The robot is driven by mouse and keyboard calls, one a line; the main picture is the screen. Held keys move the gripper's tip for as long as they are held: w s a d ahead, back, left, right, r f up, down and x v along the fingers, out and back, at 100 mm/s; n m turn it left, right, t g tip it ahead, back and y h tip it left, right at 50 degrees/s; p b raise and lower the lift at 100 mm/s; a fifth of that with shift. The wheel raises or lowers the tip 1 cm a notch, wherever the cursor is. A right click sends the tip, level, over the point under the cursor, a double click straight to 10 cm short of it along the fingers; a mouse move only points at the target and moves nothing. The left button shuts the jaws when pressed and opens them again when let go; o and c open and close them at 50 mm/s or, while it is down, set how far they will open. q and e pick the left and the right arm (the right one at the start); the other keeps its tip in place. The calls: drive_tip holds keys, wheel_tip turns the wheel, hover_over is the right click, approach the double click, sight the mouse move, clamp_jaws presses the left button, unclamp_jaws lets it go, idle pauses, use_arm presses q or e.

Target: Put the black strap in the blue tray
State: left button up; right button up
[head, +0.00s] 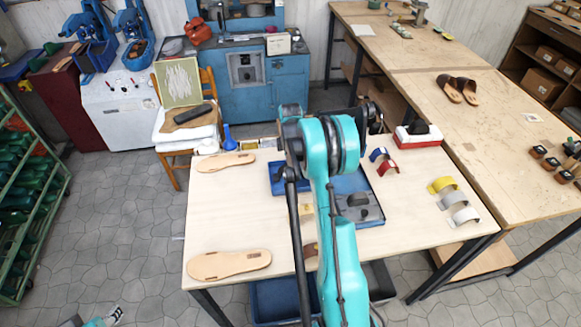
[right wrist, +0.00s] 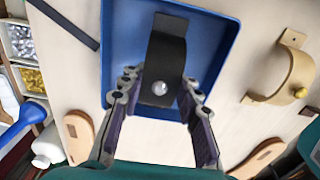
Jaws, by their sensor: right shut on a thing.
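The black strap (right wrist: 168,50) is a curved band with a round metal stud. In the right wrist view it lies between the fingers of my right gripper (right wrist: 161,88), which is shut on it. Behind the strap is the blue tray (right wrist: 119,45), so the strap is over or inside it; I cannot tell whether it touches the floor. In the head view the tray (head: 276,180) is on the light wooden table, partly covered by my right arm. Dark shapes show in its right part. My left gripper is not clearly seen.
Sandal soles (head: 229,264) (head: 226,161) lie at the table's left. Red and blue straps (head: 383,160) and a red-white box (head: 417,138) are right of the tray. Yellow, grey and white straps (head: 443,185) stand at the right edge. A tan strap (right wrist: 287,75) is beside the tray.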

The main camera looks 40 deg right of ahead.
drive_tip(key=shift+f, duration=0.45)
drive_tip(key=shift+f+b, duration=0.25)
drive_tip(key=shift+b, duration=0.25)
drive_tip(key=o, duration=1)
drive_tip(key=shift+o, duration=0.3)
drive_tip(key=o, duration=0.4)
drive_tip(key=shift+c, duration=0.2)
drive_tip(key=shift+r, duration=0.1)
drive_tip(key=shift+r+p, duration=1.85)
drive_tip(key=shift+r, duration=1.6)
